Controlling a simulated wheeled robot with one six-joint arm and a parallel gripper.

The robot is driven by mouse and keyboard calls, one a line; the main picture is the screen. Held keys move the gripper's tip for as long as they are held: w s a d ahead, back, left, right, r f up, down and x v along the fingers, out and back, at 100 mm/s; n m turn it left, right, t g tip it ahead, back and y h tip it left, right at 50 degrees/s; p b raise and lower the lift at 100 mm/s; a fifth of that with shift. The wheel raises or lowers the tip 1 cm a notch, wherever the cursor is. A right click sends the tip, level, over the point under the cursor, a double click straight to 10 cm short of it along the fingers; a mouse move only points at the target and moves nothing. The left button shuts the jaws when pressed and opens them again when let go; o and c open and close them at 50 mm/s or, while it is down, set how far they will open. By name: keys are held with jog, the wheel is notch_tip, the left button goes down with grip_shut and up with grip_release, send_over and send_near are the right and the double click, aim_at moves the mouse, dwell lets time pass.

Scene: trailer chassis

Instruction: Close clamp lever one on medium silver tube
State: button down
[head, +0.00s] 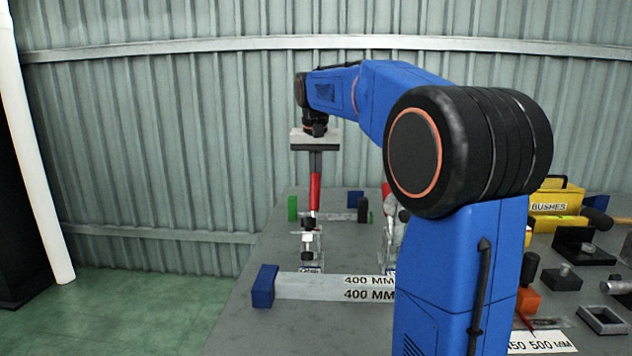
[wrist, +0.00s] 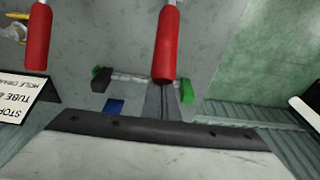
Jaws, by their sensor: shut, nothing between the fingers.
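A toggle clamp (head: 309,240) with an upright red lever handle (head: 315,188) stands behind the near silver bar (head: 320,288). The handle also shows in the wrist view (wrist: 166,45). My gripper (head: 315,170) points down just above this handle, its fingers together and empty. In the wrist view, the fingertips (wrist: 162,92) are close to the handle's end; I cannot tell whether they touch. A second red handle (wrist: 38,38) is at the left of the wrist view. In the head view its clamp (head: 390,235) is partly hidden by my arm. Which lever is number one is not marked.
A blue block (head: 263,286) is at the near bar's left end. Green (head: 292,208) and dark (head: 363,209) blocks flank a farther bar. A yellow bushes bin (head: 550,208) and several loose parts are at right. Open floor (head: 150,300) lies left of the table.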

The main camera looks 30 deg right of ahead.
aim_at(315, 184)
jog(key=shift+s+r, duration=0.1)
jog(key=shift+s+a+r, duration=0.45)
jog(key=shift+s, duration=0.15)
jog(key=shift+s+a+r, duration=0.4)
jog(key=shift+s+r, duration=0.05)
jog(key=shift+s, duration=0.15)
jog(key=shift+s+a+r, duration=0.3)
jog(key=shift+s+a, duration=0.2)
jog(key=shift+s, duration=0.2)
jog(key=shift+s+a+r, duration=0.3)
jog(key=shift+s+a, duration=0.15)
jog(key=shift+s, duration=0.25)
jog(key=shift+s+a, duration=0.1)
jog(key=shift+s, duration=0.05)
jog(key=shift+s+a+r, duration=0.1)
jog(key=shift+s+a, duration=0.35)
jog(key=shift+s, duration=0.25)
notch_tip(315, 184, up, 8)
dwell(0.3)
